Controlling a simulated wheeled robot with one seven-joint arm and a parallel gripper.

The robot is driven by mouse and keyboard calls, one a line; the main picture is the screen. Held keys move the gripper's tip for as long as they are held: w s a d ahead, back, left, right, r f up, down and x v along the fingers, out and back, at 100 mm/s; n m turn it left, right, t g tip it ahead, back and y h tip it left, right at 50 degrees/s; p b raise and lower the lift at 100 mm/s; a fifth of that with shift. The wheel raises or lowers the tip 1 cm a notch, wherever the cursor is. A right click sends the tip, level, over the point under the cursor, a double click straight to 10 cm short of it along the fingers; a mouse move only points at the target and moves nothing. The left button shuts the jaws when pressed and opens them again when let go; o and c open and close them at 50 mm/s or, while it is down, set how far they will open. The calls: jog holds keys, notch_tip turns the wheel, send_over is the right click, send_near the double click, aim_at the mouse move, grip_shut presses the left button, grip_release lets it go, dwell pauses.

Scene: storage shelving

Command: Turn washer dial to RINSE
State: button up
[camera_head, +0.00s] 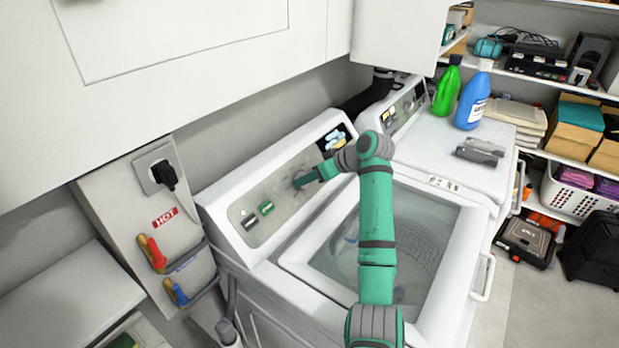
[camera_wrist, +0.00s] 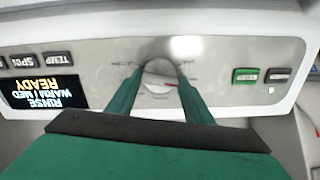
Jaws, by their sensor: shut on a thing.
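The washer dial (camera_wrist: 158,76) is a round, pale metallic knob on the washer's control panel. In the wrist view, upside down, my green gripper (camera_wrist: 159,88) has a finger on each side of it and is shut on it. Small markings ring the dial, too small to read, with a red mark at its edge. The display (camera_wrist: 38,92) reads "RINSE", "WARM | MED" and "READY". In the head view my gripper (camera_head: 299,181) reaches the middle of the panel (camera_head: 228,207) and hides most of the dial. The display there (camera_head: 334,141) is too small to read.
The washer's glass lid (camera_head: 335,255) is below my arm. A green button (camera_head: 266,208) and a dark button (camera_head: 249,222) sit left on the panel. A dryer (camera_head: 415,140) at right carries a green bottle (camera_head: 446,90) and a blue bottle (camera_head: 472,100). White cabinets (camera_head: 180,35) overhang the panel.

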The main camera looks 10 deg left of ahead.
jog(key=shift+w+d+r, duration=0.1)
jog(key=shift+r, duration=0.05)
jog(key=o, duration=0.9)
jog(key=shift+o, duration=0.6)
jog(key=v, duration=1)
jog(key=shift+s+d+r, duration=0.2)
jog(key=shift+s+r, duration=0.05)
